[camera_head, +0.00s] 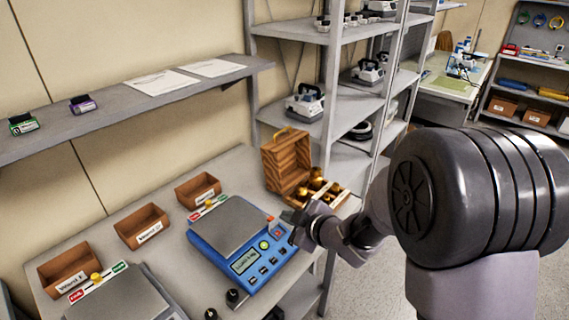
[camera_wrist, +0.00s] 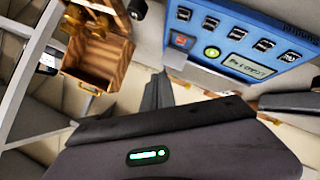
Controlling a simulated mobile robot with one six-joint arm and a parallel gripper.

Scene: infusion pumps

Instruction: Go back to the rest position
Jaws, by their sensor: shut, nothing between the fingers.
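My gripper (camera_head: 293,222) is at the right front edge of the blue scale (camera_head: 226,243), in front of the open wooden box (camera_head: 287,160). How far it is above the scale is hard to tell. In the wrist view its dark narrow fingers (camera_wrist: 158,92) are together, with nothing seen between them. The blue scale's panel (camera_wrist: 245,45) is at the upper right there, with a lit display and several buttons. The wooden box (camera_wrist: 100,60) is at the upper left. In the head view the box holds several brass weights (camera_head: 318,184).
Three small brown bins, one being the middle bin (camera_head: 141,227), line the back of the table. A second scale (camera_head: 125,295) is at the lower left. Small dark knobs (camera_head: 236,298) stand near the front. A grey shelf rack (camera_head: 330,90) with devices stands behind. Open floor shows at right.

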